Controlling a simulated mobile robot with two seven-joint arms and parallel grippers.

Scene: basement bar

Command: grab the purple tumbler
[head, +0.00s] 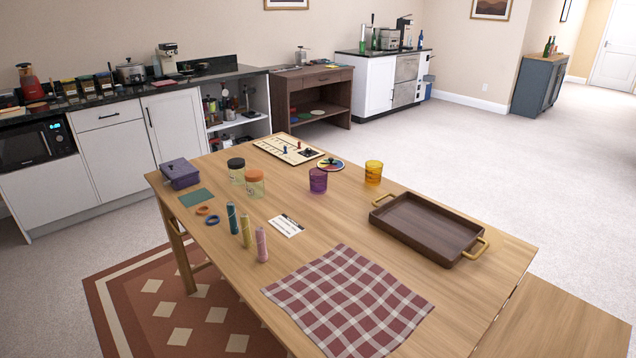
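The purple tumbler (318,180) stands upright near the middle of the wooden table (440,310), between a jar with an orange lid and the amber tumbler (373,172). It is see-through, and nothing stands directly in front of it. Neither of my grippers shows in the head view.
A brown tray (425,228) with gold handles lies to its right. Jars (255,184), rolled sticks (261,244), a card (285,226) and a checked cloth (348,300) lie left and in front. A board game (289,149) and colour wheel (331,164) lie behind. A bench (560,320) is at right.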

